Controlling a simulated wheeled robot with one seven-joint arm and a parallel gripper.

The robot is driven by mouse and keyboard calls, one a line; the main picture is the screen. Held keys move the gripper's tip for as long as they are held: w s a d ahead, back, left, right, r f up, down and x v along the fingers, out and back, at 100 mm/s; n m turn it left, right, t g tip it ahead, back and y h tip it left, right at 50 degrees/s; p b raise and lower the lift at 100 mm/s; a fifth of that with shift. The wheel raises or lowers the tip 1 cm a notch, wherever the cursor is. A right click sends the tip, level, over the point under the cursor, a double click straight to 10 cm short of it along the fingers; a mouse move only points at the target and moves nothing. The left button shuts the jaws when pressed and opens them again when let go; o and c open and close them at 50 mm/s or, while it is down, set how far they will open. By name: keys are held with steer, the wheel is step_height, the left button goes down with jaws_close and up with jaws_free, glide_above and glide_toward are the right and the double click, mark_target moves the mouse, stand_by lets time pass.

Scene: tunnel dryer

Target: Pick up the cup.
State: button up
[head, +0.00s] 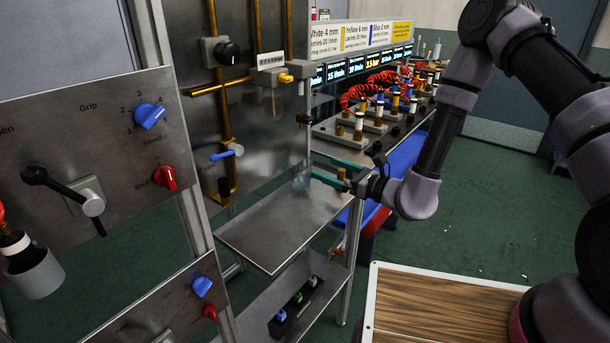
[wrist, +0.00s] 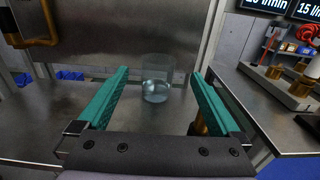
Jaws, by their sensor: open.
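A clear glass cup (wrist: 157,82) stands upright on a metal shelf (wrist: 55,118), with something bluish and clear low inside it. In the head view the cup (head: 302,180) is faint at the shelf's back right, near the metal panel. My gripper (head: 320,168) is open, with teal fingers reaching in from the right towards the cup. In the wrist view the cup shows between the two fingertips and a little beyond them. The fingers look apart from it, with a gap on each side.
The metal back panel (head: 265,110) rises close behind the cup, with brass pipes and a yellow-handled tap (head: 288,78). A bench with fittings and red hoses (head: 375,90) stands to the right. The shelf's front part (head: 265,245) is bare.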

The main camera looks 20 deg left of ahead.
mark_target(301, 160)
steer(key=x, duration=0.4)
steer(key=shift+w+a, duration=0.1)
steer(key=shift+a, duration=0.2)
steer(key=shift+f+x, duration=0.15)
steer(key=shift+x, duration=1.2)
steer(key=shift+f+x, duration=0.15)
steer(key=shift+x, duration=1.25)
steer(key=c, duration=1.4)
steer(key=shift+r, duration=0.1)
